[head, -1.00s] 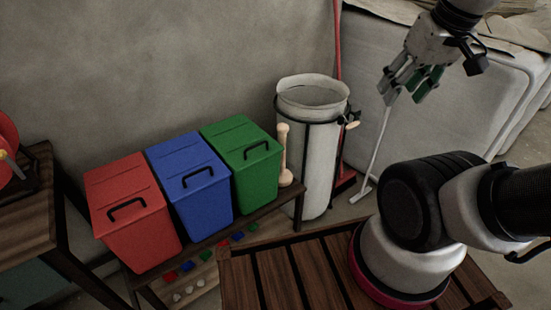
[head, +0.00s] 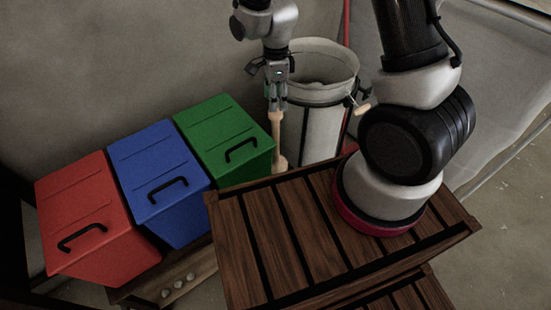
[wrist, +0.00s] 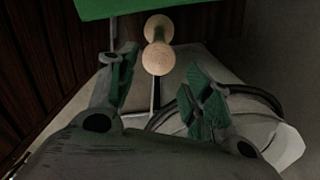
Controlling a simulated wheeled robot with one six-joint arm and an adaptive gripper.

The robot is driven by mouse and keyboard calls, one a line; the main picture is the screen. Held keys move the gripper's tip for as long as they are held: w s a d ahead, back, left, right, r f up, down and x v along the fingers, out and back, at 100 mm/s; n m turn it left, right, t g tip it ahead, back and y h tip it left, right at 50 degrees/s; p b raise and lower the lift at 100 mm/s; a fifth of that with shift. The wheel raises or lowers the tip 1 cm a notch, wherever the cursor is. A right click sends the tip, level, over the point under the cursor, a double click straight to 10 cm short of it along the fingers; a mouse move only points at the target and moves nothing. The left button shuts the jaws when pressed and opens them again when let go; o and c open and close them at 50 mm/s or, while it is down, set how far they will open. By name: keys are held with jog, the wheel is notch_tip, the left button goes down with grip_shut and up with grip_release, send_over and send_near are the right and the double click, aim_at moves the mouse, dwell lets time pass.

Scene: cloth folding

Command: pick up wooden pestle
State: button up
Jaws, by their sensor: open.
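The wooden pestle (head: 277,141) stands upright beside the green bin in the head view, pale and slim with a wider base. My gripper (head: 276,106) is right above its top end in that view, fingers pointing down. In the wrist view the pestle (wrist: 158,55) is seen end-on, its round top just ahead of and between my two green-padded fingers. My gripper (wrist: 163,92) is open there, with a finger on each side and the pestle not gripped. I cannot tell whether the tips touch it in the head view.
Red (head: 92,220), blue (head: 158,178) and green (head: 222,138) lidded bins stand in a row left of the pestle. A tall white bin (head: 322,125) with a black frame is close on its right. A dark slatted wooden surface (head: 262,235) lies in front.

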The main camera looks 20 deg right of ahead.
aim_at(275, 126)
notch_tip(275, 126, down, 12)
jog(key=shift+a+f, duration=0.1)
jog(key=c, duration=1)
